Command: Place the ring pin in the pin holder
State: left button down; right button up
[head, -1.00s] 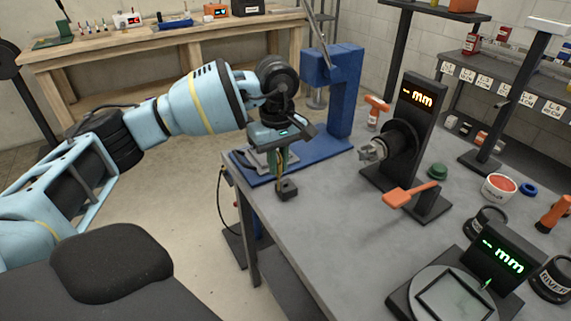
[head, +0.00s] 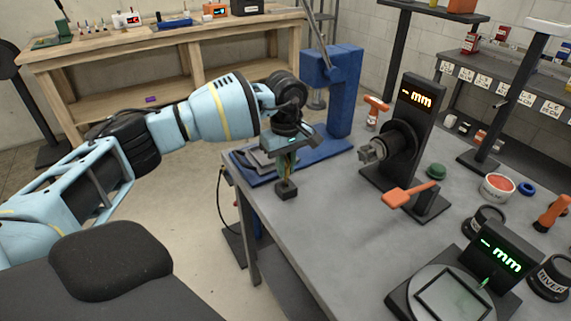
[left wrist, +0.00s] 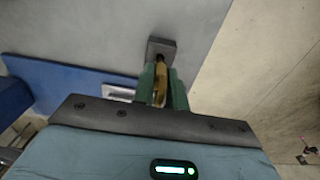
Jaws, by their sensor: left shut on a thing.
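My left gripper (head: 287,168) points down at the near left corner of the grey table. Its green fingers are shut on the brass ring pin, which shows between them in the left wrist view (left wrist: 160,85). The pin holder (head: 287,190) is a small dark square block on the table, just below the fingertips. It also shows in the left wrist view (left wrist: 163,46), with the pin's far end at its dark opening. I cannot tell how far the pin is inside. My right gripper is not in view.
A blue press (head: 340,100) stands on a blue base just behind the gripper. A black stand with an mm display (head: 409,135) and an orange-handled lever (head: 409,194) are to the right. The table (head: 325,220) is clear in front of the holder.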

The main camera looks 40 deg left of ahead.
pick_arm(q)
jog(key=shift+f, duration=0.1)
jog(key=c, duration=1.4)
grip_release()
notch_tip(320, 180, up, 12)
